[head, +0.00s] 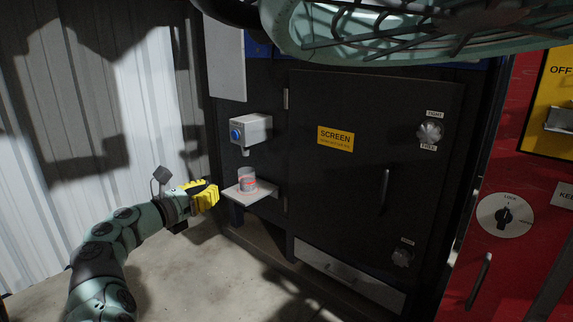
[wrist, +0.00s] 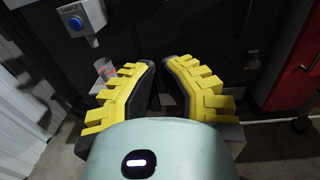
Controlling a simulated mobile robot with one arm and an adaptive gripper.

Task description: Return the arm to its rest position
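My arm (head: 112,238) reaches in from the lower left in the head view. My gripper (head: 212,195) has yellow ribbed fingers and is left of a small shelf, apart from it. In the wrist view my gripper (wrist: 160,66) shows a narrow gap between its two fingertips, with nothing held between them. A clear cup (head: 247,181) with red markings stands upright on the shelf (head: 235,196). In the wrist view the cup (wrist: 104,68) is beyond and left of the left finger, outside the gap.
A grey sample box (head: 262,128) with a blue button (head: 236,135) hangs above the cup. A dark cabinet door (head: 335,190) with a "SCREEN" label and handle is to the right. A red panel (head: 490,250) stands far right. A corrugated wall (head: 90,110) is left; floor shows below.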

